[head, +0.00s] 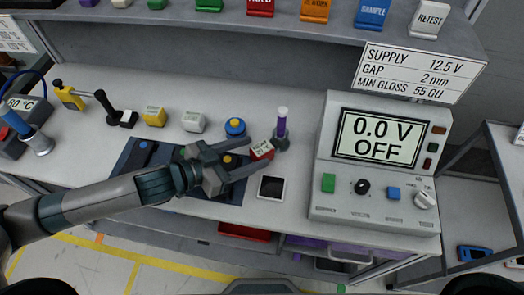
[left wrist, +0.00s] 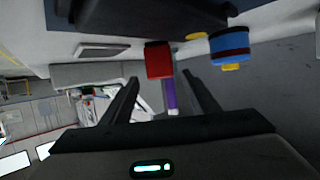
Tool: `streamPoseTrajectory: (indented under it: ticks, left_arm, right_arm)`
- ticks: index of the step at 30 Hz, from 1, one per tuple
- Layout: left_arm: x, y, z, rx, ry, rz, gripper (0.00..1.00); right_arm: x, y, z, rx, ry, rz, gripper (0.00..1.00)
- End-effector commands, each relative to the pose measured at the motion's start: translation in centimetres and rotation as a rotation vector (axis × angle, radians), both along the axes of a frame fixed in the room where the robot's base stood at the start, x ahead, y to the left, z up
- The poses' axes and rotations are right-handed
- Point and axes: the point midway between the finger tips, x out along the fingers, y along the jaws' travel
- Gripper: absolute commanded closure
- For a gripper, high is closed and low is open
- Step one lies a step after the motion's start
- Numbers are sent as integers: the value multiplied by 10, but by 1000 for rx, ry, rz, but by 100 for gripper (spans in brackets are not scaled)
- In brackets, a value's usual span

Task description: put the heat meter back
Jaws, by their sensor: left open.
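No label I can read names the heat meter, so I cannot tell for sure which thing it is. A small red block (head: 262,149) with a white marked face stands on the bench by the right edge of the dark blue mat (head: 130,158). My left gripper (head: 253,153) is open, its fingers pointing at the red block. In the left wrist view the red block (left wrist: 159,60) shows just beyond the gap between the fingertips (left wrist: 160,77), with nothing held. A blue handheld device (head: 474,253) lies on the lower surface at the right. My right gripper is out of view.
A dark square plate (head: 272,187) and the grey console (head: 330,200) lie right.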

Motion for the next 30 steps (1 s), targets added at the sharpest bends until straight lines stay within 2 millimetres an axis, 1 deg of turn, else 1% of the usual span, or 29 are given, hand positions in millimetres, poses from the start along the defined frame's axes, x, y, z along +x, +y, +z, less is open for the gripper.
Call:
streamPoseTrajectory:
  ticks: [1, 5, 11, 26, 27, 29, 30]
  left_arm:
    - [4, -5, 2, -2, 1, -1, 45]
    - [14, -17, 0, -1, 0, -1, 45]
    - [24, -32, -10, -1, 2, 1, 45]
    - [25, -33, -13, -1, 1, 0, 45]
    - [25, -33, -13, -1, 1, 0, 48]
    - [25, -33, -13, -1, 1, 0, 62]
    - [25, -33, -13, -1, 1, 0, 72]
  right_arm:
    - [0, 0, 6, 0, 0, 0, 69]
    - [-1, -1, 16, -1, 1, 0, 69]
    - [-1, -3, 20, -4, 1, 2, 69]
    - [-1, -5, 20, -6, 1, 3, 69]
    - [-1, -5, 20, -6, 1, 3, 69]
    - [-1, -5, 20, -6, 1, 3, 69]
    - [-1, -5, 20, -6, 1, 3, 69]
